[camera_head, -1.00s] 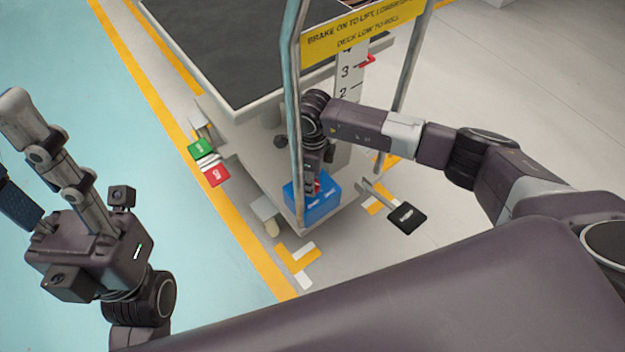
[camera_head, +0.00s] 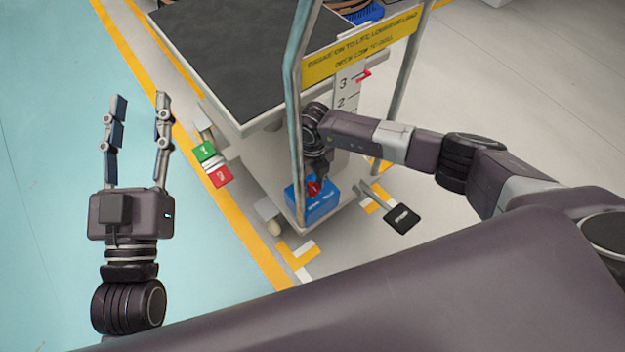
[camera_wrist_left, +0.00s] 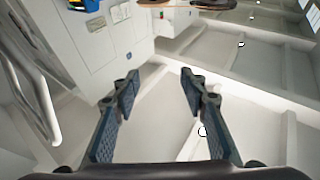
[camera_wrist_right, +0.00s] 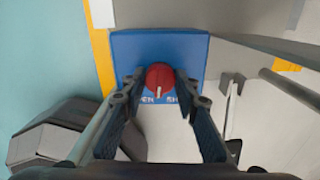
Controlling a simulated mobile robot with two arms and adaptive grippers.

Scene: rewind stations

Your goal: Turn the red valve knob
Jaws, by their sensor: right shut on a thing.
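The red valve knob (camera_wrist_right: 160,77) sits on the blue box (camera_wrist_right: 190,50), which carries white lettering partly hidden by my fingers. In the head view the knob (camera_head: 313,187) shows small on the blue box (camera_head: 325,207), low on the lift cart. My right gripper (camera_wrist_right: 160,82) is shut on the knob, one finger on each side. A white line marks the knob's face. My left gripper (camera_head: 137,97) is open and empty, raised over the blue-green floor to the left; its spread fingers also show in the left wrist view (camera_wrist_left: 160,90).
The cart's dark deck (camera_head: 250,60) and grey frame post (camera_head: 292,100) stand close to my right arm. Green (camera_head: 204,151) and red (camera_head: 220,176) pedals stick out on the left; a black pedal (camera_head: 402,219) on the right. Floor left of the yellow line is clear.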

